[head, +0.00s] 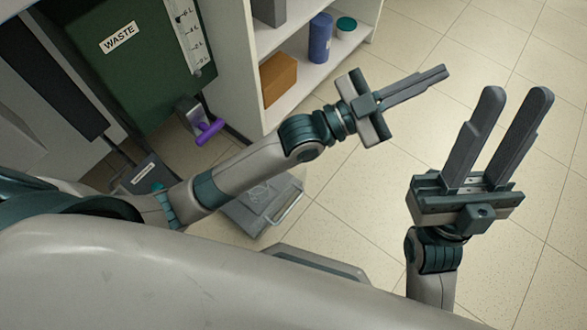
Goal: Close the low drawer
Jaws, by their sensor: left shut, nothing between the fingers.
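A grey, flat drawer-like box (245,214) with a pale bar handle (287,208) sits low near the floor, below my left forearm. It looks like the low drawer standing out, but my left arm hides part of it and I cannot see where it joins a cabinet. My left gripper (443,71) is shut and empty, up and to the right of the box, pointing away from it over the floor. My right gripper (518,93) is open and empty at the right, its fingers pointing up the picture, well apart from the box.
A green waste panel (130,75) with a scale stands at upper left, with a purple-handled lever (208,132) below it. A white shelf unit (225,70) holds an orange-brown box (278,78), a blue cylinder (320,38) and a teal-lidded jar (345,26). The tiled floor (350,235) at right is clear.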

